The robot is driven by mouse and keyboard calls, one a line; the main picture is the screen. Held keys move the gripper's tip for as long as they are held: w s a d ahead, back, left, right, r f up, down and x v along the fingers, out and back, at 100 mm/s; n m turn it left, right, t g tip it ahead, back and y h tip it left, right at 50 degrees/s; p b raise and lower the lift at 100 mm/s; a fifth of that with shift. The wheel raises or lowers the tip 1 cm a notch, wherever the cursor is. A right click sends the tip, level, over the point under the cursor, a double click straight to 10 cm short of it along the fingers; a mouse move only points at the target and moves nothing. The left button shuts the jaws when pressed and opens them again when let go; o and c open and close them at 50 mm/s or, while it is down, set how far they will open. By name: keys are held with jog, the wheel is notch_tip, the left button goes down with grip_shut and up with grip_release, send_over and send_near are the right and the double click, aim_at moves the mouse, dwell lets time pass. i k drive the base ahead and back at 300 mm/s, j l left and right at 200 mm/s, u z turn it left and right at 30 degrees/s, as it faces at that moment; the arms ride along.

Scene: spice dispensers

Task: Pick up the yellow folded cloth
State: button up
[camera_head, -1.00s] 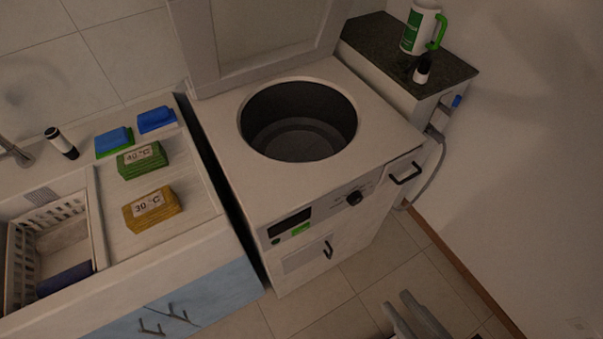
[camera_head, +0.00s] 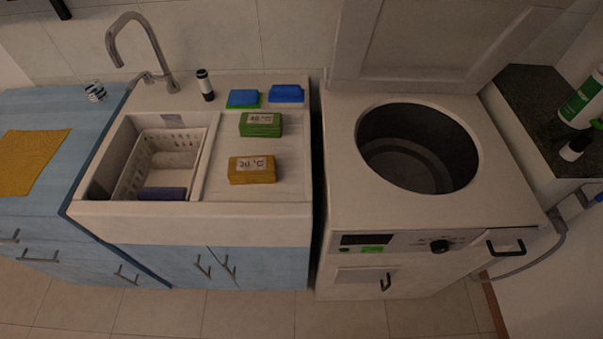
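A flat yellow cloth (camera_head: 30,160) lies on the blue counter (camera_head: 75,115) at the far left, partly cut off by the picture edge. A yellow block-shaped bundle (camera_head: 252,170) labelled 30 °C lies on the sink's ribbed drainboard (camera_head: 285,190), right of the basin. I cannot tell whether this bundle is folded cloth. A similar green bundle (camera_head: 261,124), labelled 40 °C, lies just behind it. My gripper is not in view.
The sink basin holds a white basket (camera_head: 135,165) with a dark blue item (camera_head: 162,193). A tap (camera_head: 140,45), a small bottle (camera_head: 205,86) and blue sponge-like pieces (camera_head: 286,93) stand behind. An open top-loading washer (camera_head: 340,200) is at right, its lid raised.

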aim_at(262, 170)
jog(key=i+j+z, duration=0.15)
jog(key=j+z, duration=0.15)
jog(key=j, duration=0.7)
jog(key=i+j+z, duration=0.1)
jog(key=j+z, duration=0.15)
jog(key=j, duration=0.75)
jog(key=j+z, duration=0.3)
jog(key=j, duration=0.75)
jog(key=k+j+z, duration=0.15)
jog(key=j+z, duration=0.15)
jog(key=j, duration=0.7)
